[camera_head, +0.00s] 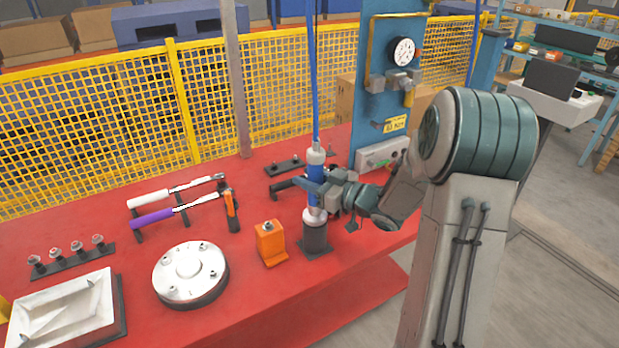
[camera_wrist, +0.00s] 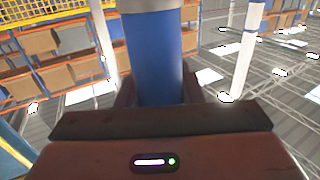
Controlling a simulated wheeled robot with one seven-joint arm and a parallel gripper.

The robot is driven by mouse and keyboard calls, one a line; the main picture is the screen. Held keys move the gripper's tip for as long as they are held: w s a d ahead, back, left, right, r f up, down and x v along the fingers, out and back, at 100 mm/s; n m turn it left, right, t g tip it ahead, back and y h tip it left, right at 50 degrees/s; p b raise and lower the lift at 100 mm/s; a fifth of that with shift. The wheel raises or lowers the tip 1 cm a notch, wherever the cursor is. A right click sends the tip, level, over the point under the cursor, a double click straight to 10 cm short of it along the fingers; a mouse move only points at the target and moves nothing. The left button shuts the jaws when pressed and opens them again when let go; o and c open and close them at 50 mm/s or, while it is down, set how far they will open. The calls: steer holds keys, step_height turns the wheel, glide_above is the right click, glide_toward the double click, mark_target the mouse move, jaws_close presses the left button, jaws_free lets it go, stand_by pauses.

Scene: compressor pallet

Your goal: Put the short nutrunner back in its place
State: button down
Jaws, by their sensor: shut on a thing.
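The short nutrunner (camera_head: 315,214) is an upright tool with a blue body and pale ends, on a blue line from above. Its lower end meets the top of a dark grey cylindrical holder (camera_head: 315,238) on a square foot; I cannot tell how deep it sits. My gripper (camera_head: 314,190) comes from the right and is shut on the blue body. In the wrist view, the blue body (camera_wrist: 155,60) stands between the dark jaws (camera_wrist: 156,98). The wrist view does not show the tool's lower end.
An orange block (camera_head: 270,243) stands just left of the holder on the red table (camera_head: 230,310). A white flange disc (camera_head: 190,270), purple-handled wrench (camera_head: 152,218) and white-handled wrench (camera_head: 150,199) lie further left. A blue panel (camera_head: 380,100) stands behind, right.

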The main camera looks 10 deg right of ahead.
steer(key=shift+f, duration=0.3)
steer(key=c, duration=1)
jaws_free()
steer(key=shift+r, duration=0.1)
steer(key=shift+o, duration=0.5)
steer(key=shift+s+d, duration=0.1)
steer(key=b+v, duration=0.2)
steer(key=v, duration=1.1)
steer(key=shift+s+d, duration=0.2)
steer(key=shift+s, duration=0.05)
steer(key=shift+w, duration=0.1)
